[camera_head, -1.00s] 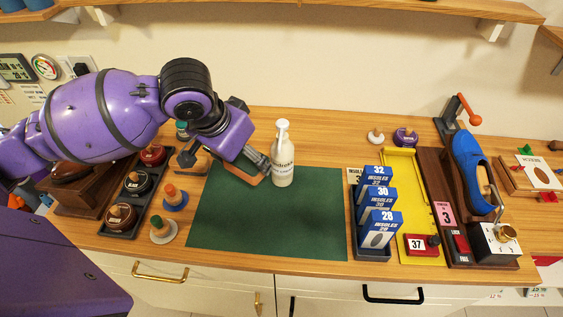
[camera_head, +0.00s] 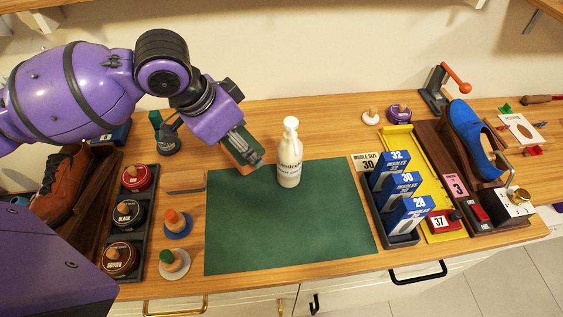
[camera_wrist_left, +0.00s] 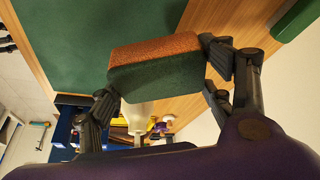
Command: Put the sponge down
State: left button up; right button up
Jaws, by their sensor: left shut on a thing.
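My left gripper (camera_head: 250,158) is shut on a sponge (camera_head: 243,169), which has a green layer and an orange-brown layer. The wrist view shows the sponge (camera_wrist_left: 155,68) gripped between the two fingers (camera_wrist_left: 160,82). In the head view it appears over the back left edge of the green mat (camera_head: 290,235), left of a white bottle (camera_head: 289,160) that stands upright on the mat. The fingers partly hide the sponge there. I cannot tell its height above the surface. My right gripper is out of view.
Polish tins (camera_head: 130,214) in a dark tray and several knobbed daubers (camera_head: 176,222) stand left of the mat. A flat wooden piece (camera_head: 185,190) lies beside it. Insole boxes (camera_head: 404,185) stand at its right. The mat's front is clear.

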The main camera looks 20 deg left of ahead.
pick_arm(q)
jog(key=shift+w+d+r+m, duration=0.15)
jog(key=shift+d+m, duration=0.1)
jog(key=shift+m, duration=0.25)
jog(key=shift+d+f+h, duration=0.1)
jog(key=shift+f+h, duration=0.1)
jog(key=shift+h, duration=0.1)
jog(key=f, duration=0.4)
jog(key=shift+d+f+b, duration=0.2)
jog(key=shift+f+b, duration=0.05)
jog(key=shift+b, duration=0.05)
jog(key=shift+g, duration=0.3)
notch_tip(320, 180, down, 4)
jog(key=shift+f, duration=0.15)
jog(key=shift+f+b, duration=0.3)
jog(key=shift+f, duration=0.1)
jog(key=shift+a, duration=0.1)
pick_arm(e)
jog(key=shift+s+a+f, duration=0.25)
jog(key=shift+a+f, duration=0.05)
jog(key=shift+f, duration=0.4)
pick_arm(q)
jog(key=o, duration=0.7)
jog(key=shift+f, duration=0.1)
jog(key=shift+c, duration=0.2)
jog(key=shift+o, duration=0.3)
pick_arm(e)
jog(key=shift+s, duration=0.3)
